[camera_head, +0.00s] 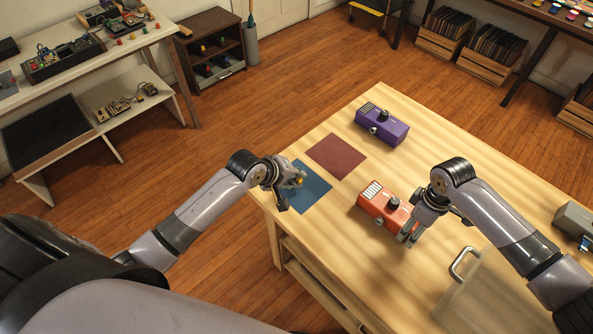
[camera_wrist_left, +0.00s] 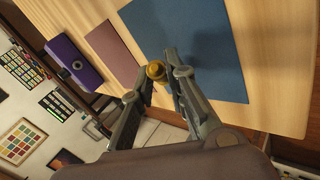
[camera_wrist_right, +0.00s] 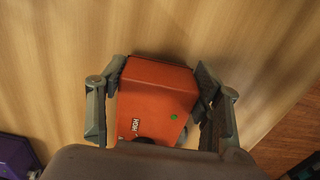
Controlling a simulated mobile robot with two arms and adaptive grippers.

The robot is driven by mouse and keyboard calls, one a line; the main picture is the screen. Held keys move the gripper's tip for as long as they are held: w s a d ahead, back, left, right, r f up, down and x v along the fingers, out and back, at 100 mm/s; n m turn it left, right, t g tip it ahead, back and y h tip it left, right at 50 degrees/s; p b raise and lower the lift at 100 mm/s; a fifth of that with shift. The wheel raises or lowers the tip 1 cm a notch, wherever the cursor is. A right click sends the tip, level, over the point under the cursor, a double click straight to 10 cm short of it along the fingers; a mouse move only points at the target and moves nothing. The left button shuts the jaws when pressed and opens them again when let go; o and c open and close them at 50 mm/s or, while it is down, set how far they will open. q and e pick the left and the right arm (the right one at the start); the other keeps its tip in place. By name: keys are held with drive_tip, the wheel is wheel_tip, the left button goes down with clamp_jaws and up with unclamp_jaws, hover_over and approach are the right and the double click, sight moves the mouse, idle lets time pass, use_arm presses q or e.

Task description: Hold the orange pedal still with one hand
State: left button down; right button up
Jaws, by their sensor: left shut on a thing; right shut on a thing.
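The orange pedal (camera_head: 384,205) sits on the wooden table, with a black knob and a striped light panel on top. My right gripper (camera_head: 411,233) is shut on the near end of the orange pedal; in the right wrist view its fingers stand on both sides of the pedal (camera_wrist_right: 155,100), which shows a green dot. My left gripper (camera_head: 293,186) is at the table's left edge by the blue mat, shut on a small yellow-gold knob (camera_head: 299,181). The knob (camera_wrist_left: 156,71) shows between the fingertips in the left wrist view.
A purple pedal (camera_head: 382,126) stands at the table's far side. A dark red mat (camera_head: 336,155) and a blue mat (camera_head: 310,190) lie to the left. A grey box (camera_head: 574,222) is at the right, and a metal handle (camera_head: 463,262) at the lower right.

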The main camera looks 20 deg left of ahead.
use_arm(q)
drive_tip(key=shift+f, duration=0.45)
drive_tip(key=c, duration=1.5)
unclamp_jaws()
drive_tip(key=v, duration=1.2)
